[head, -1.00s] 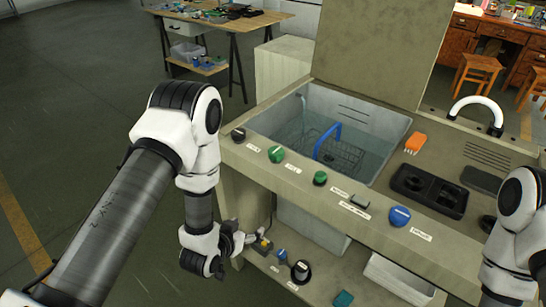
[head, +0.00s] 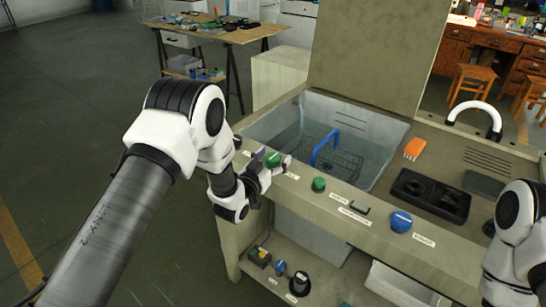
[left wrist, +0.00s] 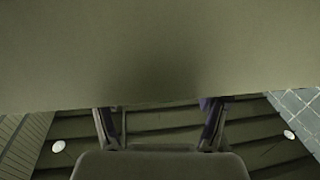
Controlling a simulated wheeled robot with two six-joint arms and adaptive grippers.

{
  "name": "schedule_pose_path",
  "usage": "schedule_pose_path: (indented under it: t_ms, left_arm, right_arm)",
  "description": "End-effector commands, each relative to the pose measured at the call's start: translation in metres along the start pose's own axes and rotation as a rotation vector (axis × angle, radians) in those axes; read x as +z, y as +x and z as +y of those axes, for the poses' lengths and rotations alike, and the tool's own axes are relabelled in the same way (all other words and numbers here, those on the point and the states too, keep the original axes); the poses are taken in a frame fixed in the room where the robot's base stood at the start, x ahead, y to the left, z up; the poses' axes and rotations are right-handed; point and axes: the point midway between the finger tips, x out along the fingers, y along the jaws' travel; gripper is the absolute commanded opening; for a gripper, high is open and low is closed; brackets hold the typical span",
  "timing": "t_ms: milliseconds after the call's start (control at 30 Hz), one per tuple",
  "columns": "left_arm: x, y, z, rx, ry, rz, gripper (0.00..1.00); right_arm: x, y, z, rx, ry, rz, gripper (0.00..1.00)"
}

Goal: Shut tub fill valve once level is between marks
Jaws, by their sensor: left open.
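The tub (head: 385,125) is a grey sunken basin in the bench, with liquid and a wire basket with a blue handle (head: 325,146) in it. Marks on its wall are too small to read against the level.
A lower shelf holds a yellow-and-black control (head: 260,256), a blue knob (head: 280,267) and a black knob (head: 299,284). An orange item (head: 415,147) and a black tray (head: 430,195) lie right of the tub. My right arm stands at the right edge. The floor at left is clear.

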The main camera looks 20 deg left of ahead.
Motion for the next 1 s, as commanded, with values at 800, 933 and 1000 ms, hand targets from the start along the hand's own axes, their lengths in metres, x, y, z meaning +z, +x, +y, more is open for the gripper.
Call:
schedule_pose_path:
  t_ms: [800,933,1000]
  left_arm:
    - [0.001,0.0,-0.001,0.087,0.001,0.002,0.13]
    - [0.002,0.0,-0.002,0.168,0.0,0.003,0.13]
    - [0.002,0.0,-0.002,0.222,0.002,0.004,0.13]
  right_arm:
    - [0.0,0.008,0.0,0.0,0.0,0.0,0.0]
    - [0.0,0.014,0.0,0.0,0.0,0.0,0.0]
    - [0.0,0.017,0.0,0.0,0.0,0.0,0.0]
